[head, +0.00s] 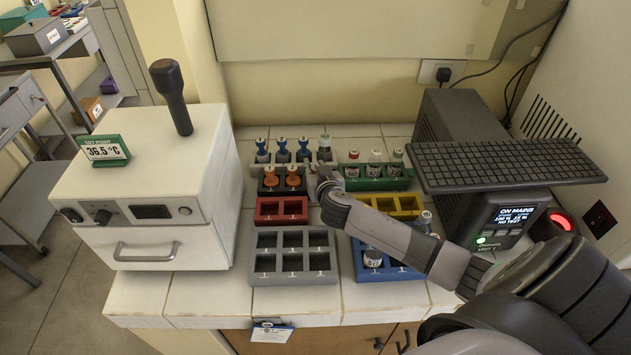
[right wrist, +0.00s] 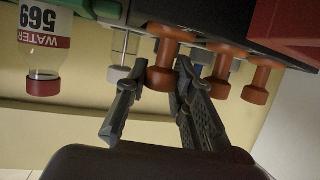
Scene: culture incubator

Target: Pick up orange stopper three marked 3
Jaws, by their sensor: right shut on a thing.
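My right gripper (head: 322,182) reaches in from the right over the third place of the black rack (head: 262,188). In the right wrist view, which is upside down, its fingers (right wrist: 155,100) are shut on an orange stopper (right wrist: 162,66), the one at the end of the row nearest the water bottle. That stopper still stands at the rack and is hidden by my gripper in the head view; I cannot read its mark. The two other orange stoppers (head: 270,177) (head: 293,176) stand to its left in the rack. My left gripper is out of view.
Behind stands a grey rack with blue-topped items (head: 282,150) and a white-capped one. A green rack (head: 385,184) with several bottles is close on the right. Red (head: 281,221), yellow (head: 398,214), grey (head: 292,280) and blue racks lie in front. A keyboard (head: 500,163) overhangs at right.

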